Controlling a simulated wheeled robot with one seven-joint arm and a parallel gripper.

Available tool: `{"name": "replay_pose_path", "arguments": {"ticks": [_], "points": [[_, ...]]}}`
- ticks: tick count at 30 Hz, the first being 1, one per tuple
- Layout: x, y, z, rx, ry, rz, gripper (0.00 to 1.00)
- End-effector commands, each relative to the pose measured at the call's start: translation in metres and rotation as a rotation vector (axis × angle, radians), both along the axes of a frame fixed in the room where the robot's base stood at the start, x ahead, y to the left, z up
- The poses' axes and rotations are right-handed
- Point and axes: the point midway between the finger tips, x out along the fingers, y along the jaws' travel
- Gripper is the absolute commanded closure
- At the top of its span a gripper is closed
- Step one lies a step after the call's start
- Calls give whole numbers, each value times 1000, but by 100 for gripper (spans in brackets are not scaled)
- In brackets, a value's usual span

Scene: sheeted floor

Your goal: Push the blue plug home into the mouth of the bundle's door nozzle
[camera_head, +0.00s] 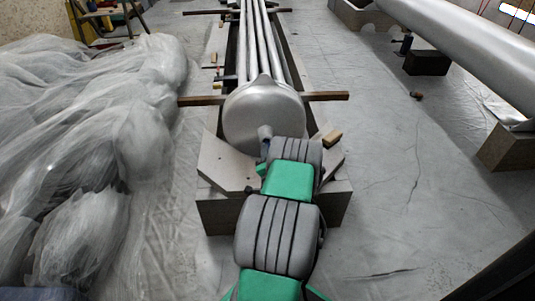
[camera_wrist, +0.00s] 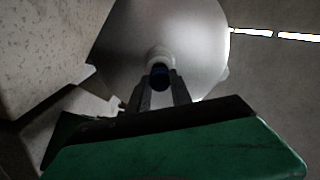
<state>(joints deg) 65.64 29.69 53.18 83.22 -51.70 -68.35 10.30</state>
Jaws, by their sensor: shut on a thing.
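The bundle's door (camera_head: 258,112) is a round silvery end face on a set of long grey tubes, lying in a wooden cradle. It fills the upper middle of the wrist view (camera_wrist: 190,35). The door nozzle (camera_wrist: 159,55) is a short pale stub on the lower part of that face. The blue plug (camera_wrist: 160,76), dark in shadow, lines up with the nozzle mouth; how deep it sits I cannot tell. My gripper (camera_wrist: 161,90) is shut on the plug, one finger on each side.
The cradle's wooden end block (camera_head: 213,214) stands below the door, with angled side boards (camera_head: 224,165). A dark wooden bar (camera_head: 326,96) juts out at the right. Crumpled translucent sheeting (camera_head: 95,120) is heaped at left. The floor at right (camera_head: 400,190) is mostly clear.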

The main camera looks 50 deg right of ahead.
Motion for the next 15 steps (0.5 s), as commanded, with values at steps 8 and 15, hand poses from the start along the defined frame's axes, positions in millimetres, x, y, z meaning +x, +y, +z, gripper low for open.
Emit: {"name": "replay_pose_path", "arguments": {"ticks": [8,15], "points": [[0,0,0,0,0,0,100],[3,-3,1,-1,-1,1,100]]}}
